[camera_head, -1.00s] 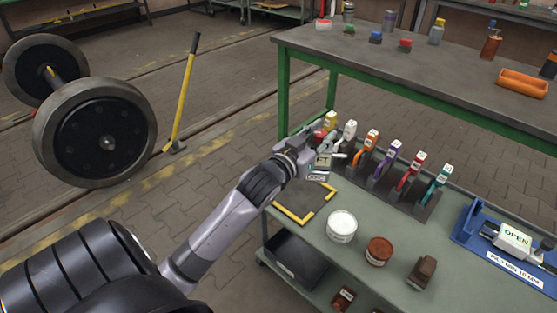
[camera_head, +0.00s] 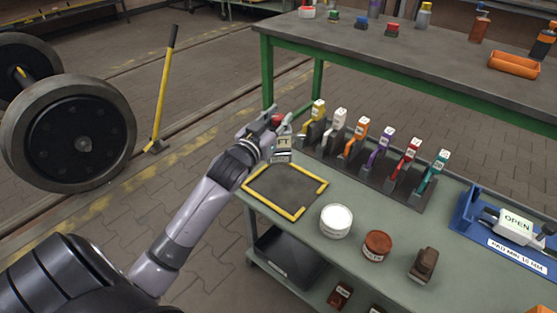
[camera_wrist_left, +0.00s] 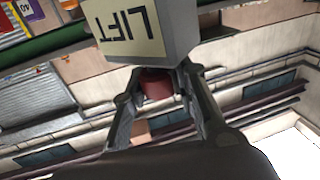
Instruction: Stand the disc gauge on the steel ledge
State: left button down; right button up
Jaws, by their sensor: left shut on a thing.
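My left gripper (camera_head: 280,132) is shut on a small grey-white block (camera_head: 283,148) with a red part (camera_head: 277,119). It holds this at the far edge of the green trolley top, beside the yellow-framed dark mat. In the left wrist view the block (camera_wrist_left: 145,35) has a pale label reading LIFT, upside down, and the red part (camera_wrist_left: 157,88) sits between the fingers. I cannot tell whether this is the disc gauge, and I cannot pick out the steel ledge with certainty. My right gripper is not in view.
The yellow-framed mat (camera_head: 301,212) is empty. A rack (camera_head: 330,160) of several colour-handled tools stands behind it. A white tub (camera_head: 336,221), a brown tub (camera_head: 376,246) and a blue fixture (camera_head: 467,212) are to the right. A workbench (camera_head: 400,62) stands behind.

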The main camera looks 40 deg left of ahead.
aim_at(279, 146)
pick_arm(q)
notch_tip(279, 146, down, 8)
jog(key=shift+r+b, duration=0.1)
jog(key=shift+b, duration=0.95)
jog(key=shift+f, duration=0.55)
jog(key=shift+f+b, duration=0.55)
jog(key=shift+f, duration=0.9)
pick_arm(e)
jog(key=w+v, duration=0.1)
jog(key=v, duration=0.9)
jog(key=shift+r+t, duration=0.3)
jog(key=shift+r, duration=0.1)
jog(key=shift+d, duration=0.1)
pick_arm(q)
jog(key=c, duration=1.7)
grip_release()
jog(key=shift+f, duration=0.25)
jog(key=o, duration=0.4)
jog(key=shift+s, duration=0.1)
jog(key=shift+r, duration=0.1)
